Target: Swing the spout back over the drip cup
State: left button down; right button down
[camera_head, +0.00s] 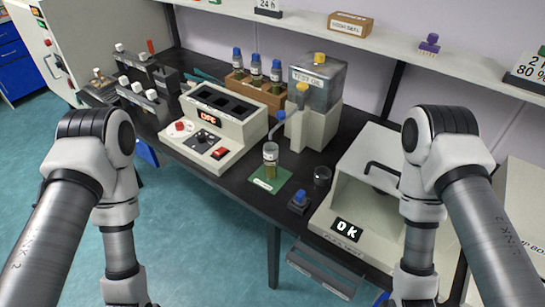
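The test oil dispenser (318,108) stands at the back of the dark bench, with a clear tank on top and a yellow knob on its front. Its spout (276,129), a thin pale tube with a blue piece near its upper end, reaches left and down from the dispenser. The spout's lower end appears to be over a clear jar (270,158) with olive liquid in it, on a green mat. A small dark cup (322,176), apparently the drip cup, stands right of the jar, apart from the spout. Both my forearms point down and my grippers are below the frame.
A control box (212,128) reading "OFF" stands left of the jar. Blue-capped bottles (256,68) sit in a brown rack behind. A small blue-topped block (299,201) is near the front edge. A white chamber (362,205) showing "OK" is right. A shelf (400,43) overhangs the back.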

aim_at(280, 114)
jog(key=j, duration=0.65)
jog(key=j+z, duration=0.15)
jog(key=j, duration=0.55)
jog(key=k, duration=0.05)
